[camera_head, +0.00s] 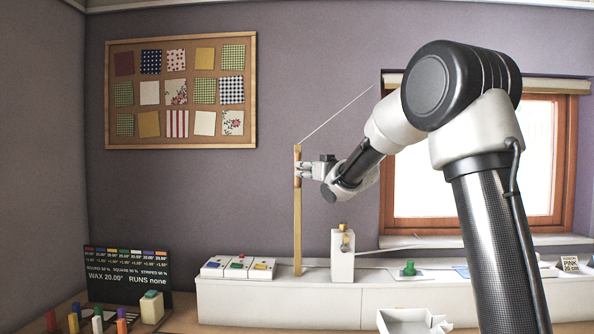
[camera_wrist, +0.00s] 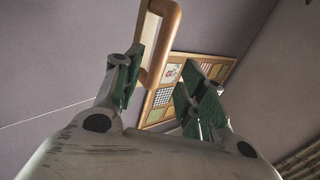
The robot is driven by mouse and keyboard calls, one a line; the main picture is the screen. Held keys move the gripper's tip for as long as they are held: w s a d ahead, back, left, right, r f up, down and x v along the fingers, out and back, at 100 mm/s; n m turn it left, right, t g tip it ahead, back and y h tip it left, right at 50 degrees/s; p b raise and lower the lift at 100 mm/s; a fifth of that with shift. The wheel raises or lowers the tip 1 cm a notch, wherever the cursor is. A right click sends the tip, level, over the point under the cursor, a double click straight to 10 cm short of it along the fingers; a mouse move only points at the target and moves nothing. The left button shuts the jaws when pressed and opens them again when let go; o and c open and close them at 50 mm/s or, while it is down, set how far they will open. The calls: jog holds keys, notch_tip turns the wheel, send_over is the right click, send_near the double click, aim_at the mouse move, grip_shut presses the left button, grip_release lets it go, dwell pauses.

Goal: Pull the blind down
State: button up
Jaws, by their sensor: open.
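The blind (camera_head: 548,86) is a pale roll along the top of the window, with the glass below it uncovered. A thin white cord (camera_head: 337,114) slants from near the window's top corner down left to the top of an upright wooden strip (camera_head: 297,232). My gripper (camera_head: 304,170) is level with the strip's upper part. In the wrist view a rounded wooden handle (camera_wrist: 167,40) reaches between the spread fingers of my gripper (camera_wrist: 165,78), close to the left finger. Whether it touches that finger I cannot tell. The gripper is open.
A long white bench (camera_head: 275,302) runs below, carrying cards, a white block (camera_head: 342,258) and a green-knobbed piece (camera_head: 408,269). A corkboard with fabric squares (camera_head: 180,93) hangs on the wall. A black sign (camera_head: 128,270) and coloured pegs stand lower left.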

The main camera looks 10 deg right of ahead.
aim_at(299, 169)
jog(key=x, duration=0.7)
jog(key=shift+f, duration=0.2)
grip_shut()
